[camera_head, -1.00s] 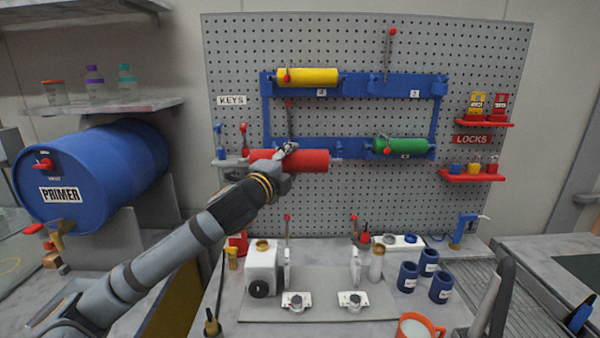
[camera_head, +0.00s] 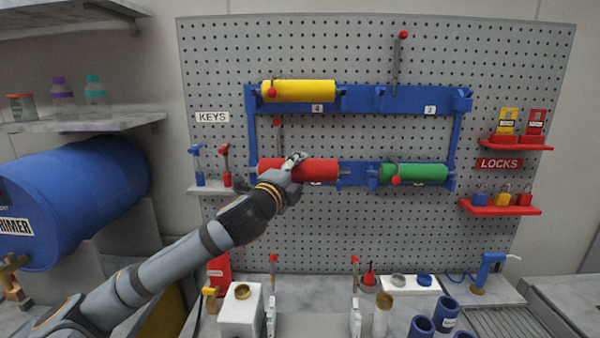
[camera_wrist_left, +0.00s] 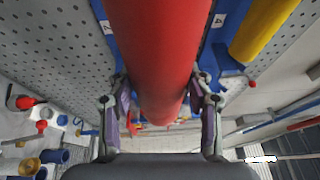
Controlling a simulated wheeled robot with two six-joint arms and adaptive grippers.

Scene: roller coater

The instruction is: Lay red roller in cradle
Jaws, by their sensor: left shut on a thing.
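The red roller (camera_head: 325,167) lies level across the lower left of the blue wall rack (camera_head: 385,103). My left gripper (camera_head: 293,163) is shut on it near its middle; its fingers sit on both sides of the roller (camera_wrist_left: 155,50) in the left wrist view. The roller hides most of the lower left cradle (camera_head: 346,176), so I cannot tell if it touches the seats. A red-knobbed lever (camera_head: 277,124) stands up behind it. My right gripper is not in view.
A yellow roller (camera_head: 300,91) sits in the upper left cradle and a green roller (camera_head: 420,172) in the lower right one. The upper right cradle is empty, its lever (camera_head: 398,60) raised. A key shelf (camera_head: 212,190) is left of the rack; a lock shelf (camera_head: 500,208) is right.

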